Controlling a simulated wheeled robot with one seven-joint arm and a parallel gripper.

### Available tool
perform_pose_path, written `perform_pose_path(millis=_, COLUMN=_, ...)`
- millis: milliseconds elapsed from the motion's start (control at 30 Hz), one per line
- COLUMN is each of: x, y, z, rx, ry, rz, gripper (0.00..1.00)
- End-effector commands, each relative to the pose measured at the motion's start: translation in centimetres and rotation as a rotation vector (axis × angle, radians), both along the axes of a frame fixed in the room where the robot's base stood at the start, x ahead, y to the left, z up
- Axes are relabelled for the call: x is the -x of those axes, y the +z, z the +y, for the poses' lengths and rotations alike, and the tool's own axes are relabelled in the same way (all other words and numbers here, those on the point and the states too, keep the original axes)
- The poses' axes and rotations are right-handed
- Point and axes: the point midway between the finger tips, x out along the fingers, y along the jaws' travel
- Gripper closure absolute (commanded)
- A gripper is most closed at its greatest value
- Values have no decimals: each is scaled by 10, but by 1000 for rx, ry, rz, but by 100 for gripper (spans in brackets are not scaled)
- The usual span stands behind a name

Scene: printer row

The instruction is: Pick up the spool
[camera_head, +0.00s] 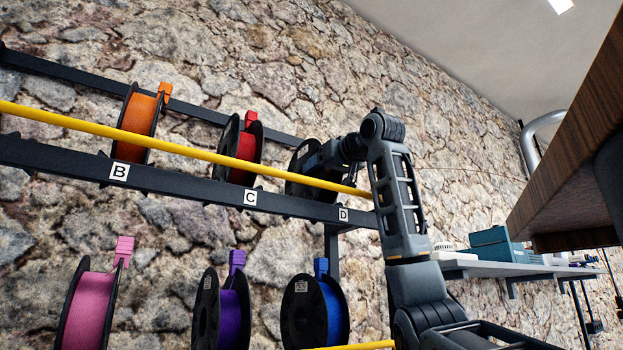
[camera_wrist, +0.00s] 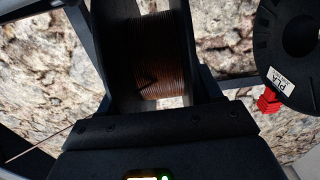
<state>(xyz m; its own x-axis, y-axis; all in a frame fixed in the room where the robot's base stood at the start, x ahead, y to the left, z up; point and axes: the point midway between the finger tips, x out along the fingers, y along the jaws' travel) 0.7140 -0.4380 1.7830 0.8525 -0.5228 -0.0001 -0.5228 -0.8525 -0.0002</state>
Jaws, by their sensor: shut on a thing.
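The spool (camera_wrist: 160,55) at position D has black flanges and brown, copper-toned filament. It fills the upper middle of the wrist view, directly in front of my gripper. In the head view only part of its dark flange (camera_head: 297,187) shows on the upper rack, because my gripper (camera_head: 320,165) covers the rest. My gripper is shut on this spool. The fingertips are hard to make out against the black flanges. I cannot tell whether the spool is still resting on the rack.
A red spool (camera_head: 246,148) stands left of it at C, and an orange spool (camera_head: 137,122) at B. A yellow bar (camera_head: 220,158) runs along the rack's front. Pink (camera_head: 88,308), purple (camera_head: 228,315) and blue spools (camera_head: 333,310) stand below. A wooden panel (camera_head: 575,150) juts in at right.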

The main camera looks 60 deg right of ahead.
Motion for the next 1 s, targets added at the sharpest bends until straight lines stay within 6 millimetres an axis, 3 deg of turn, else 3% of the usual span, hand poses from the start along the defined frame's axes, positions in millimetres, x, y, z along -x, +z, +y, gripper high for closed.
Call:
perform_pose_path(millis=367, x=0, y=0, z=0, rx=0, ry=0, rz=0, gripper=80)
perform_pose_path(millis=767, x=0, y=8, z=1, rx=2, ry=0, rz=-2, gripper=80)
perform_pose_path(millis=1000, x=0, y=35, z=1, rx=2, ry=1, rz=-3, gripper=80)
